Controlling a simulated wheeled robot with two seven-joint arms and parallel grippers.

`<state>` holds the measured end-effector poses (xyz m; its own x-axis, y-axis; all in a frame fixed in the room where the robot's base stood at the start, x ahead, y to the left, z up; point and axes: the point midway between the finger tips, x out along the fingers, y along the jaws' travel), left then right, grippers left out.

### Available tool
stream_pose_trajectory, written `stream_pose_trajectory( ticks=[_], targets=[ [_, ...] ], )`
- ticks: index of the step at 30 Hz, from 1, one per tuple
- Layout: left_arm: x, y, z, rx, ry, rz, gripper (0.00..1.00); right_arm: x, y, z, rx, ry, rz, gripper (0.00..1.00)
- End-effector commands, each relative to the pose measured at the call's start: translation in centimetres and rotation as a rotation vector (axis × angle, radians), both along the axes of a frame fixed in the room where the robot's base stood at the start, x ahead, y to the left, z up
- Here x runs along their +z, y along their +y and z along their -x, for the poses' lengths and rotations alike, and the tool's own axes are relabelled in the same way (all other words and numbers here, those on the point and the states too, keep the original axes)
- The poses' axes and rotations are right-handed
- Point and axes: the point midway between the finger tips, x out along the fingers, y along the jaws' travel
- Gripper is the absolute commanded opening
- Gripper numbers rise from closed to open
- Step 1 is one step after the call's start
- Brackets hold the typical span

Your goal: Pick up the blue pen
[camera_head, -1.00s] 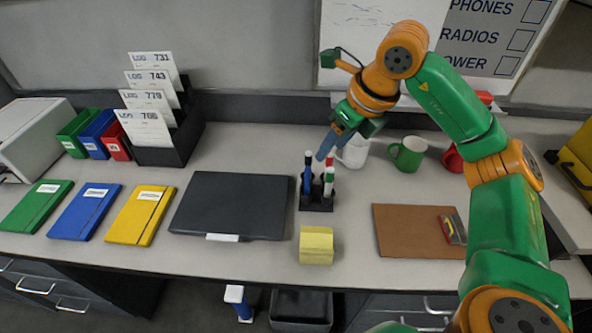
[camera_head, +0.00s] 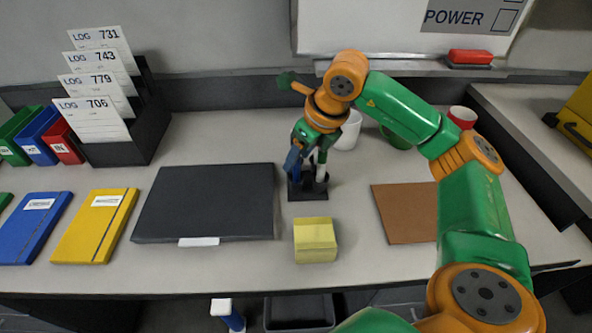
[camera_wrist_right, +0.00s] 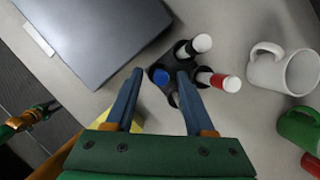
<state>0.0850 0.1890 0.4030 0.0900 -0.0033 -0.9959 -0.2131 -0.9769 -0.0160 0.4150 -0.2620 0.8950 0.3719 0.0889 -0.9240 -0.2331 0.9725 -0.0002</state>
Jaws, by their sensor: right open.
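The blue pen (camera_wrist_right: 161,78) stands blue end up in a dark pen holder (camera_wrist_right: 181,50), seen in the right wrist view. In the head view the holder (camera_head: 309,191) is on the desk, and my right gripper covers the blue pen. My right gripper (camera_head: 305,160) points down over the holder. In the wrist view its two blue fingers (camera_wrist_right: 159,77) are open, one on each side of the blue pen, with gaps. Whether a finger touches it I cannot tell. My left gripper (camera_wrist_right: 47,107) seems to show small at the wrist view's left edge.
A white-topped pen (camera_wrist_right: 201,43) and a red and white one (camera_wrist_right: 225,82) share the holder. A white mug (camera_head: 348,130) and green mug (camera_head: 396,138) stand behind. A closed laptop (camera_head: 207,200) lies left, yellow notes (camera_head: 315,240) in front, a brown board (camera_head: 405,211) right.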

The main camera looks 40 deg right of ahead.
Motion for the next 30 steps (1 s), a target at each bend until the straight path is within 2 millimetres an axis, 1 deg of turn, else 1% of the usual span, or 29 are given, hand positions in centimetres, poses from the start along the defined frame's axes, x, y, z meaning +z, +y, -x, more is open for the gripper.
stream_pose_trajectory(
  ticks=[1, 4, 10, 11, 12, 14, 15, 16, 17, 26, 28, 30],
  targets=[
    [0.1, 0.0, 0.0, 0.0, 0.0, 0.0, 0.5, -0.8, 0.1, -0.2, 0.0, 0.005, -0.001, 0.54],
    [0.1, 0.0, 0.0, 0.0, 0.0, 0.0, 0.5, -1.9, 0.2, -0.7, 0.0, 0.002, 0.0, 0.54],
    [0.1, 0.0, 0.0, 0.0, -0.001, 0.0, 0.5, -2.1, 0.2, -0.8, 0.0, 0.0, 0.0, 0.54],
    [0.1, 0.0, 0.0, 0.0, -0.001, 0.0, 0.5, -2.1, 0.2, -0.8, 0.0, 0.0, 0.0, 0.51],
    [0.1, 0.0, 0.0, 0.0, -0.001, 0.0, 0.5, -2.1, 0.2, -0.8, 0.0, 0.0, 0.0, 0.41],
    [0.1, 0.0, 0.0, 0.0, -0.001, 0.0, 0.5, -2.1, 0.2, -0.8, 0.0, 0.0, 0.0, 0.24],
    [0.1, 0.0, 0.0, 0.0, -0.001, 0.0, 0.5, -2.0, 0.2, -0.8, 0.0, 0.0, 0.0, 0.14],
    [0.1, 0.0, 0.0, 0.0, -0.001, 0.0, 0.5, -2.0, 0.2, -0.8, 0.0, -0.001, 0.0, 0.05],
    [0.1, 0.0, 0.0, 0.0, -0.001, 0.0, 0.5, -2.0, 0.2, -0.8, 0.0, -0.001, 0.0, 0.0],
    [0.1, 0.0, -0.1, 0.0, -0.002, 0.0, 0.5, -2.0, 0.2, -0.8, 0.0, -0.001, 0.0, 0.0],
    [0.1, 0.0, -0.1, 0.0, -0.002, 0.0, 0.5, -1.5, 0.2, -0.9, 0.0, -0.003, -0.001, 0.0],
    [0.3, 0.0, -0.1, 0.0, -0.002, 0.0, 0.5, -0.1, 0.2, -1.0, -0.001, -0.007, -0.001, 0.0]
  ],
)
